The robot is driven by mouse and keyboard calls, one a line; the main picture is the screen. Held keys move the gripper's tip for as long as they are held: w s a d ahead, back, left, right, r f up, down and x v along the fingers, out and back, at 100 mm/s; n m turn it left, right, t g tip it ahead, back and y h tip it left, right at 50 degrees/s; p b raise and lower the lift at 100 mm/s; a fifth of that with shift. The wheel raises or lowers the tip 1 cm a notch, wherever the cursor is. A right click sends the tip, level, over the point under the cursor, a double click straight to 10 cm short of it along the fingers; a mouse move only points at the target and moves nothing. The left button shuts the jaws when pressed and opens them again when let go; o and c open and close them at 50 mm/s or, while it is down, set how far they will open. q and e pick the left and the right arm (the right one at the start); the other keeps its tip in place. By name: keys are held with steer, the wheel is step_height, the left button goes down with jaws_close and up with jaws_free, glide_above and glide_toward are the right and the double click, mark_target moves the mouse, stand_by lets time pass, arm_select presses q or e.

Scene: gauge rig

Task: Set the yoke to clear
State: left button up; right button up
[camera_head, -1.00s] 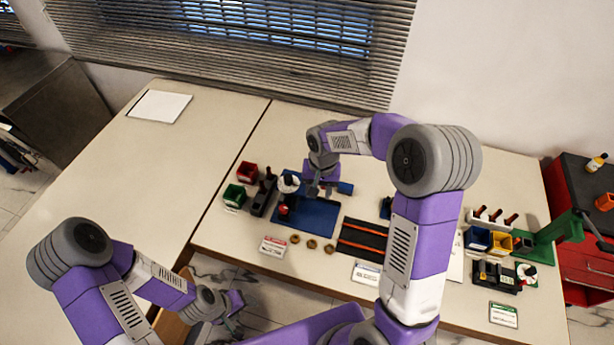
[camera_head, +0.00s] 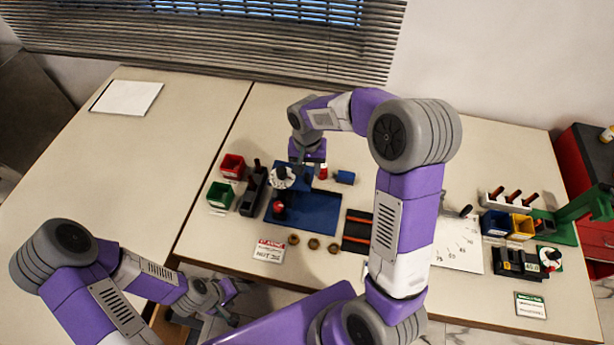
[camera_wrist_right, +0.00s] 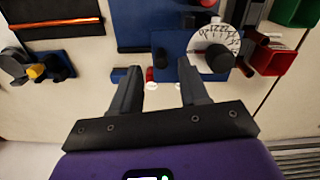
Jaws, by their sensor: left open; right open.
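A gauge stand with a blue housing (camera_wrist_right: 178,58) stands on a blue base plate (camera_head: 312,212). It carries a white dial (camera_head: 283,178) with a black knob (camera_wrist_right: 219,58) and a red knob (camera_head: 279,209) at its front. A small red piece (camera_head: 323,172) and a blue block (camera_head: 345,177) are at its back right. I cannot tell which part is the yoke. My right gripper (camera_head: 306,160) is open and empty behind the stand; in the right wrist view its fingers (camera_wrist_right: 160,72) point toward the housing and red piece. My left gripper (camera_head: 226,298) is open, low at the table's front edge.
Red (camera_head: 232,166) and green (camera_head: 220,194) bins and a black rack (camera_head: 252,192) stand left of the stand. Several brass rings (camera_head: 313,244) and a sign (camera_head: 270,250) lie in front. A green rig (camera_head: 560,225) stands right.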

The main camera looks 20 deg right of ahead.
mark_target(307, 175)
step_height(307, 175, down, 5)
steer(key=shift+w+r, duration=0.1)
steer(key=shift+w, duration=0.05)
steer(key=shift+c, duration=0.2)
jaws_close()
